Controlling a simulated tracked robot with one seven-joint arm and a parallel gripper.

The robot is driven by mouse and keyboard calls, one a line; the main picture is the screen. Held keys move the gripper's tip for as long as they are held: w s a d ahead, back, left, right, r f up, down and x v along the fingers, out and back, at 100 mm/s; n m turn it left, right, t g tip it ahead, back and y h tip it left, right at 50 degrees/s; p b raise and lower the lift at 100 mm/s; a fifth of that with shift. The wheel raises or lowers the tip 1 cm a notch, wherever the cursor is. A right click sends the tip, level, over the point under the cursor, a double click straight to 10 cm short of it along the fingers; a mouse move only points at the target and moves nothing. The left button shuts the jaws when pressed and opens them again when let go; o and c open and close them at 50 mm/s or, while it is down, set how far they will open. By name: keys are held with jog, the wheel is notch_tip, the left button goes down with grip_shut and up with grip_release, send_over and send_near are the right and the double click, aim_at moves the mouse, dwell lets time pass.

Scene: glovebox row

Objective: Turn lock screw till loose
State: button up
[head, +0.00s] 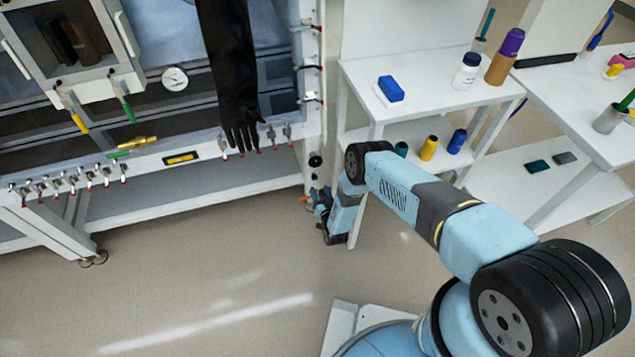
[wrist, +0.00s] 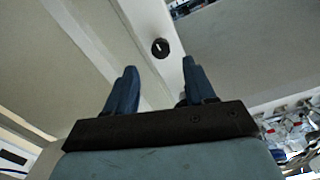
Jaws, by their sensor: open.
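A small round black knob (wrist: 160,47) with a white mark on its face sits on a white post of the glovebox frame; it looks like the lock screw. In the head view the black knob (head: 315,160) is at the lower right corner of the glovebox, above my arm's end. My gripper (wrist: 159,68) is open and empty. Its two blue fingers stand apart, with the knob beyond the tips and between their lines, not touched. In the head view my gripper (head: 316,202) is small and low beside the frame's leg, its fingers hard to make out.
A black glove (head: 233,75) hangs over the glovebox front. Several red-tipped valves (head: 257,140) line the lower rail left of the knob. The floor (head: 200,285) in front is clear.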

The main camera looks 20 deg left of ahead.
aim_at(315, 179)
jog(key=shift+x, duration=3.05)
jog(key=shift+c, duration=0.3)
